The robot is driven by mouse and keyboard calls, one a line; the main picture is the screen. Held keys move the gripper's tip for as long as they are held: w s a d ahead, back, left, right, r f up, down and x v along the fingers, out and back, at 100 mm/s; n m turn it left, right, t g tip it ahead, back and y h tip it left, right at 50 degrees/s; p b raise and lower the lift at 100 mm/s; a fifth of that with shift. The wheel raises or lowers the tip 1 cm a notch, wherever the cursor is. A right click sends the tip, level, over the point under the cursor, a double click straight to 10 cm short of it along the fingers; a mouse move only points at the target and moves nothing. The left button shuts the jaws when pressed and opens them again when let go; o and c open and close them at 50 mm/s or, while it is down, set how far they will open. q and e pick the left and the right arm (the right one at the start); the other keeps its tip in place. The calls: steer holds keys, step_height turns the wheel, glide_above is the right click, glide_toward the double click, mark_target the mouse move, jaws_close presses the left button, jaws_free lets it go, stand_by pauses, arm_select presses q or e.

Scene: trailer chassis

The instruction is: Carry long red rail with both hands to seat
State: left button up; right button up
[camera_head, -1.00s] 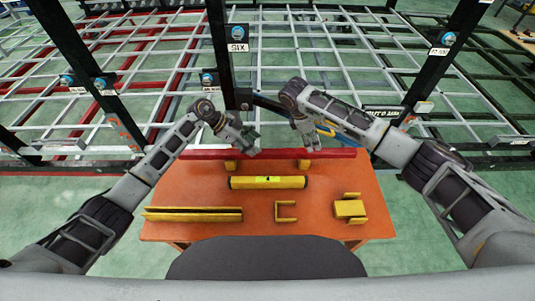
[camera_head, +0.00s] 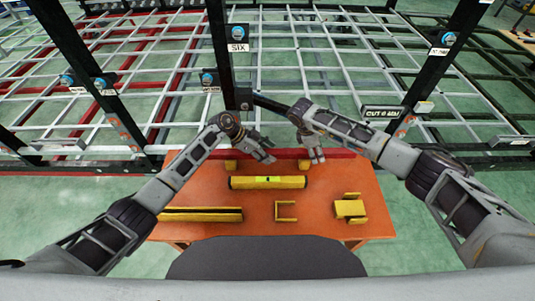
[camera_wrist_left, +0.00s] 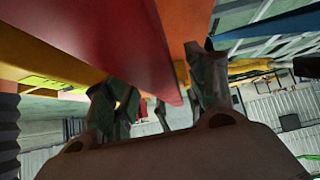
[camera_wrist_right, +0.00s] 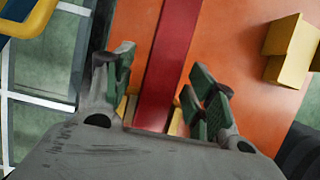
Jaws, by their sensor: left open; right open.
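The long red rail (camera_head: 195,156) lies along the back edge of the orange table (camera_head: 215,200), across yellow support blocks (camera_head: 231,165). In the left wrist view the red rail (camera_wrist_left: 110,40) runs between the spread fingers. My right gripper (camera_head: 313,153) is open over the rail further right. In the right wrist view the rail (camera_wrist_right: 170,65) passes between its open fingers, which stand on both sides of it. I cannot tell whether any finger touches the rail.
A yellow tube (camera_head: 268,182), a long yellow channel (camera_head: 200,214), a small yellow bracket (camera_head: 286,211) and a yellow block piece (camera_head: 349,208) lie on the table. Behind it stand dark posts (camera_head: 219,60) and a grey lattice frame (camera_head: 310,70).

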arm_select(q)
steer(key=shift+c, duration=0.5)
arm_select(e)
steer(key=shift+c, duration=0.5)
arm_select(q)
jaws_close()
arm_select(e)
jaws_close()
arm_select(q)
steer(key=shift+r, duration=0.1)
